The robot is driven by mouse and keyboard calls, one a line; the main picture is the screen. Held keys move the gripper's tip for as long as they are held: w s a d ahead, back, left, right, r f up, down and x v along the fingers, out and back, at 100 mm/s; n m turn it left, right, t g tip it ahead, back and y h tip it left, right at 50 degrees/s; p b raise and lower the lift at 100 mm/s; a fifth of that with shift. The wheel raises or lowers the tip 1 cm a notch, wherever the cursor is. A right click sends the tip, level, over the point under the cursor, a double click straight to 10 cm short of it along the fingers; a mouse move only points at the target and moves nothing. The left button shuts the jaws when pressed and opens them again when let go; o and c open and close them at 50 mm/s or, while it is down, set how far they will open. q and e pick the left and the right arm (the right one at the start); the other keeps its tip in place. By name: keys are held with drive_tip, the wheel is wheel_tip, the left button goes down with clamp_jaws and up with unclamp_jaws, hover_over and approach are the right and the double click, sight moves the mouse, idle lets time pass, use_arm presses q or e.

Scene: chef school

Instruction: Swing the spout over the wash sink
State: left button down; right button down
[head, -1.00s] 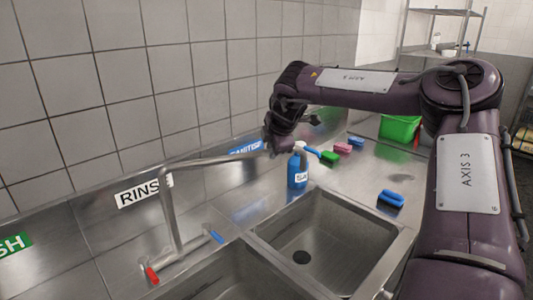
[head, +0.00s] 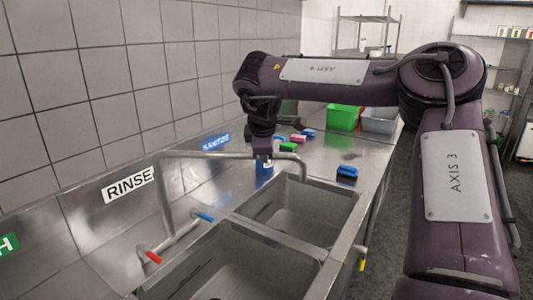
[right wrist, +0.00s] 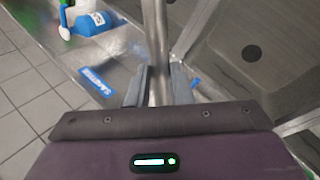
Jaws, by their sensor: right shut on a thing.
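The faucet spout (head: 215,155) rises from a base between a red handle (head: 153,257) and a blue handle (head: 206,217), then runs right. Its bent end hangs by the far left corner of the right-hand sink (head: 310,212). My right gripper (head: 263,156) is shut on the spout near that end. In the right wrist view the spout (right wrist: 157,50) passes between its fingers (right wrist: 159,88). A green sign (head: 8,245) at the left edge shows only an H; the wash sink itself is not in view. My left gripper is not in view.
The near sink (head: 225,275) lies below the RINSE sign (head: 130,186). A blue spray bottle (right wrist: 97,20) stands close behind my right gripper. A blue brush (head: 347,173), sponges and a green bin (head: 343,117) sit on the right counter. The tiled wall bounds the left.

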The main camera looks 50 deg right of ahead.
idle(0.3)
drive_tip(key=c, duration=1.5)
unclamp_jaws()
drive_tip(key=shift+o, duration=1)
drive_tip(key=shift+a+r, duration=0.1)
